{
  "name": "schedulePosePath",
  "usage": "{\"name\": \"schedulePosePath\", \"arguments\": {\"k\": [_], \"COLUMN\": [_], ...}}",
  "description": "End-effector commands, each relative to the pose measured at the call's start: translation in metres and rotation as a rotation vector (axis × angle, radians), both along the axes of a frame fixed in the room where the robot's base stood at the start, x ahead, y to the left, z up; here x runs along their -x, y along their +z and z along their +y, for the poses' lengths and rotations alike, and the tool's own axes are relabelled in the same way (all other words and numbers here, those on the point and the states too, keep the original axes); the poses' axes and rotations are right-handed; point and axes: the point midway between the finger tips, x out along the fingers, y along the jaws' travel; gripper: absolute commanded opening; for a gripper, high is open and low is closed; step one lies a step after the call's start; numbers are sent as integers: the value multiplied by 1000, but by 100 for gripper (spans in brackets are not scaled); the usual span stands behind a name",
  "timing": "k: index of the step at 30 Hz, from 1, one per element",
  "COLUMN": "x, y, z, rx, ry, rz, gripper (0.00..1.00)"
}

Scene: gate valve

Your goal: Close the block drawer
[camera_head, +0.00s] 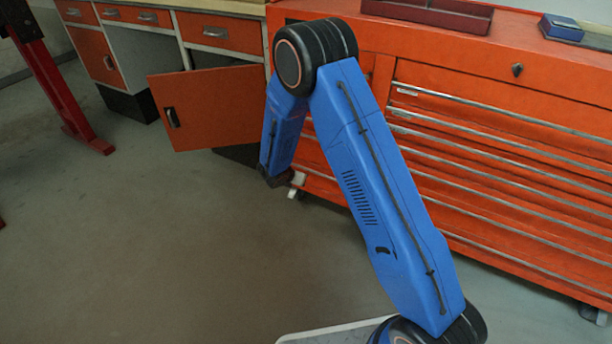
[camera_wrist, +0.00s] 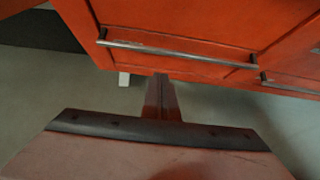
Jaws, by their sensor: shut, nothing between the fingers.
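An orange tool cabinet (camera_head: 455,85) fills the right of the head view, with several wide drawers and long metal handles. I cannot tell which drawer is the block drawer, and the left part of the fronts is hidden behind my arm. In the wrist view an orange drawer front (camera_wrist: 180,30) with a metal bar handle (camera_wrist: 175,50) is close ahead. My gripper (camera_wrist: 162,82) is shut and empty, with its tips just below the lower edge of this front. I cannot tell whether they touch it. In the head view my gripper (camera_head: 276,178) is low, by the cabinet's left end.
A workbench with small orange drawers (camera_head: 215,32) stands at the back left. Its orange door (camera_head: 210,108) stands open toward the floor. A red post (camera_head: 55,90) is at the far left. A dark red tray (camera_head: 430,12) sits on the cabinet. The grey floor (camera_head: 150,240) is clear.

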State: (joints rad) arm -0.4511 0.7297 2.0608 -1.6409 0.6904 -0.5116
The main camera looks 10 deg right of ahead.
Motion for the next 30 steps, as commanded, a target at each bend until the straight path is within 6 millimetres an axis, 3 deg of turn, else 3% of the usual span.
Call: {"name": "schedulePosePath", "arguments": {"k": [1,9,18,25,30], "x": [5,35,51,53,59], "y": [11,47,66,72,106], "z": [6,28,40,37,13], "rx": [-1,-3,-1,-8,-62], "ry": [1,3,1,-14,-123], "rz": [-5,-3,-1,-6,-48], "gripper": [0,0,0,0,0]}}
